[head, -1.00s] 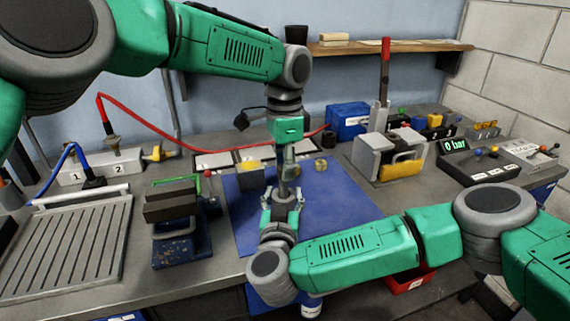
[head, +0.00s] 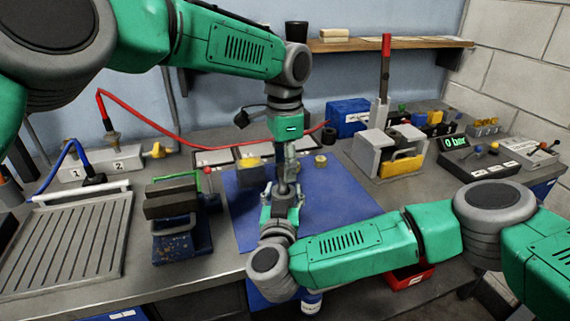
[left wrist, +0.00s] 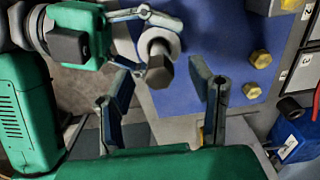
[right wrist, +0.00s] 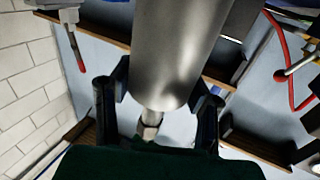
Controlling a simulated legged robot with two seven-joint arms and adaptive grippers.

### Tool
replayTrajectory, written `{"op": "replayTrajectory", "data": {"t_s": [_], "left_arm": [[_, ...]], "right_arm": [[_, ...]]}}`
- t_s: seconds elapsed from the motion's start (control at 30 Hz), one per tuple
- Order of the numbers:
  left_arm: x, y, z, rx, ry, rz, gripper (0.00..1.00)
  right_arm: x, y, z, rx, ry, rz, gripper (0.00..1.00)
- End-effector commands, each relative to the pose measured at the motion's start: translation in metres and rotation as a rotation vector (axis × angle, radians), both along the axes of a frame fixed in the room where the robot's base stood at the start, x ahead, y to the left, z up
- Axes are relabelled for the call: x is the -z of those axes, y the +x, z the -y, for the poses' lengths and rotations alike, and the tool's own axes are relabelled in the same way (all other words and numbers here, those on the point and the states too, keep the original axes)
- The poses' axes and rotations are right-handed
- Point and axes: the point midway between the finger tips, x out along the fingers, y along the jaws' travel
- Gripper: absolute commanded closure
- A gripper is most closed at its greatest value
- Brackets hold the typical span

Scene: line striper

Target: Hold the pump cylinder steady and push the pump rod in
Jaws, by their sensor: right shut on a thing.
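The grey metal pump cylinder (right wrist: 182,50) stands upright over the blue mat, and the head view shows only a little of it between my grippers. My right gripper (right wrist: 156,105) is shut on it from the front. The pump rod (right wrist: 151,120) sticks out of its upper end. In the left wrist view the dark rod end (left wrist: 160,72) stands in front of the pale round cylinder end (left wrist: 158,42). My left gripper (left wrist: 168,85) points down from above with its fingers wide apart. The rod end shows between them, with gaps on both sides.
The blue mat (head: 335,205) holds small brass nuts (left wrist: 255,75) and a yellow-topped block (head: 250,170). A vise (head: 178,215) and a ribbed tray (head: 75,245) are to the left. A grey press (head: 375,155) and a "0 bar" display (head: 455,142) are to the right.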

Motion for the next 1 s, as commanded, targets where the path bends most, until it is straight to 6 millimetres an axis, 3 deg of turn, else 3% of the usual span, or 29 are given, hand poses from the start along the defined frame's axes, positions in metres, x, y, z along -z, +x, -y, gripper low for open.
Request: {"op": "replayTrajectory", "data": {"t_s": [0.03, 0.07, 0.37, 1.0], "left_arm": [[0.001, 0.0, 0.0, 0.0, 0.001, -0.001, 0.44], [0.001, 0.0, 0.0, 0.0, 0.001, -0.001, 0.38], [-0.001, 0.0, 0.0, 0.0, 0.0, 0.0, 0.38], [-0.045, 0.001, 0.0, -0.001, 0.0, 0.001, 0.38]], "right_arm": [[0.0, 0.0, 0.0, 0.0, -0.001, 0.0, 1.0], [0.0, 0.0, 0.0, 0.0, -0.001, 0.0, 1.0], [0.0, 0.0, 0.0, 0.0, -0.001, 0.0, 1.0], [0.0, 0.0, 0.0, -0.001, -0.001, 0.0, 1.0]]}}
